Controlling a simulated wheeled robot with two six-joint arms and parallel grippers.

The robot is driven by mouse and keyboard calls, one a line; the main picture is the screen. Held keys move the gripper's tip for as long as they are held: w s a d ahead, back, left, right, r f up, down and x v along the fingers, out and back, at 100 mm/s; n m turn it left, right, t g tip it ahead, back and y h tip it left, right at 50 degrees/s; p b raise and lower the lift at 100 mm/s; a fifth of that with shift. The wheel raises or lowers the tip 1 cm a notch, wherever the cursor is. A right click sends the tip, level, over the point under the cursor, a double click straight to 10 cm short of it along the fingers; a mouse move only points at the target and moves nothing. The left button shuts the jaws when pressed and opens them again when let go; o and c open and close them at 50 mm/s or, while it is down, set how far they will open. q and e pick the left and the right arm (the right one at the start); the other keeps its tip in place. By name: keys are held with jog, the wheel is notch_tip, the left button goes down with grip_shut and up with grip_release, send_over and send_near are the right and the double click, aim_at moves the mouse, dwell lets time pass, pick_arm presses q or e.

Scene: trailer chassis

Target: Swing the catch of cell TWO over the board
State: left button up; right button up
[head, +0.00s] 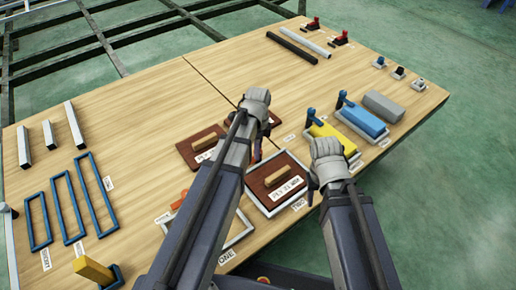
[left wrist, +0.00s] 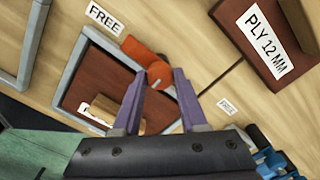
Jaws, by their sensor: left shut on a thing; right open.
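Cell TWO is a grey frame (left wrist: 70,75) holding a dark brown board (left wrist: 95,80) with a wooden handle; the board also shows in the head view (head: 288,167), by the TWO label (head: 299,205). The orange catch (left wrist: 140,50) is at the frame's upper edge in the left wrist view, slanting from the FREE label (left wrist: 103,17) side down to my fingertips. My left gripper (left wrist: 165,75) is shut on its rounded end. In the head view my left gripper (head: 258,155) is beyond the board, mostly hidden. My right gripper (head: 312,195) is open, right of cell TWO.
A loose board marked PLY 12 MM (left wrist: 265,35) lies close to the catch. Cell ONE (head: 238,235), with another orange catch (head: 178,200), is to the left, partly behind my left arm. Blue (head: 362,121) and yellow (head: 332,138) blocks stand right.

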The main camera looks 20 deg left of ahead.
pick_arm(q)
grip_shut()
jog(key=n, duration=0.4)
jog(key=shift+n, duration=0.3)
jog(key=n, duration=0.4)
jog(key=shift+n, duration=0.3)
jog(key=n, duration=0.4)
jog(key=shift+n, duration=2.3)
